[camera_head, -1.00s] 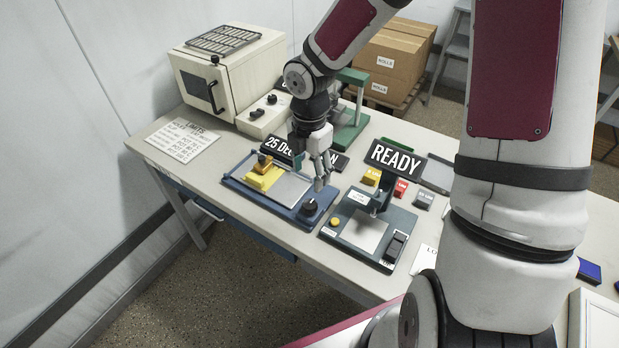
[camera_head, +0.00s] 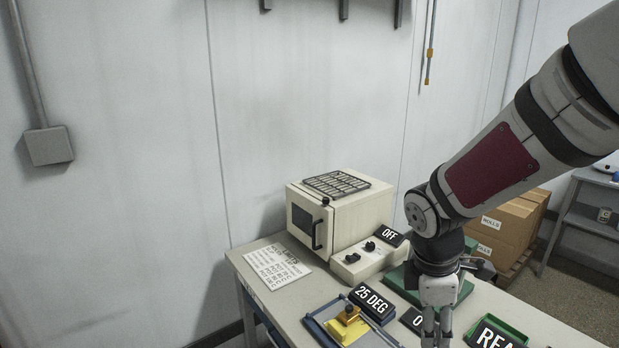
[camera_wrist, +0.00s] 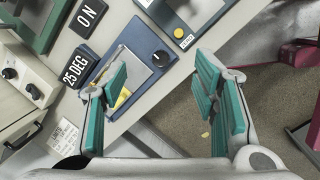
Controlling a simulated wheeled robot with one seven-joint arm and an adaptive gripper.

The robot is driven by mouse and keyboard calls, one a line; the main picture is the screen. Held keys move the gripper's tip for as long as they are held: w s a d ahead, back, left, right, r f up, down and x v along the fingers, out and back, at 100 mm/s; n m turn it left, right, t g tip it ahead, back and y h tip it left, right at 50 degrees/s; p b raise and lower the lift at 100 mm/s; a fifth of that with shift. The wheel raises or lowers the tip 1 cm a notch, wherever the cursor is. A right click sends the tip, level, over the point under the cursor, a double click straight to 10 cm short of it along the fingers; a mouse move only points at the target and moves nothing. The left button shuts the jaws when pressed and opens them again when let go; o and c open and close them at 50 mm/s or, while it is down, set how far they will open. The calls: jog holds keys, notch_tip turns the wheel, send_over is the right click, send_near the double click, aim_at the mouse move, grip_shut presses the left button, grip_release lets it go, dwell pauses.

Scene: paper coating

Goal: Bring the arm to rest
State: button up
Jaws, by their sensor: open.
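My gripper (camera_head: 437,330) hangs from my arm over the right part of the workbench in the head view, its fingertips near the lower picture edge. In the wrist view my gripper (camera_wrist: 168,92) has its two teal-padded fingers spread wide with nothing between them. Below and beyond the fingers is a blue-framed plate device (camera_wrist: 140,58) with a dark knob. The same device, with a yellow block on it, shows in the head view (camera_head: 318,318). I cannot tell the exact height of the fingers above the bench.
A cream oven (camera_head: 345,222) with a rack on top stands at the back of the bench (camera_head: 290,308). Signs read "25 DEG" (camera_head: 372,304) and "OFF" (camera_head: 390,235). A printed sheet (camera_head: 278,266) lies at left. Cardboard boxes (camera_head: 503,228) stand behind at right. The air left of the arm is clear.

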jog(key=s+a+r+m+t+y, duration=0.2)
jog(key=s+r+m+t, duration=0.2)
jog(key=s+r+m, duration=1)
jog(key=shift+s+a+r+m+b, duration=0.2)
jog(key=shift+a+m+b, duration=0.1)
jog(key=shift+m, duration=0.5)
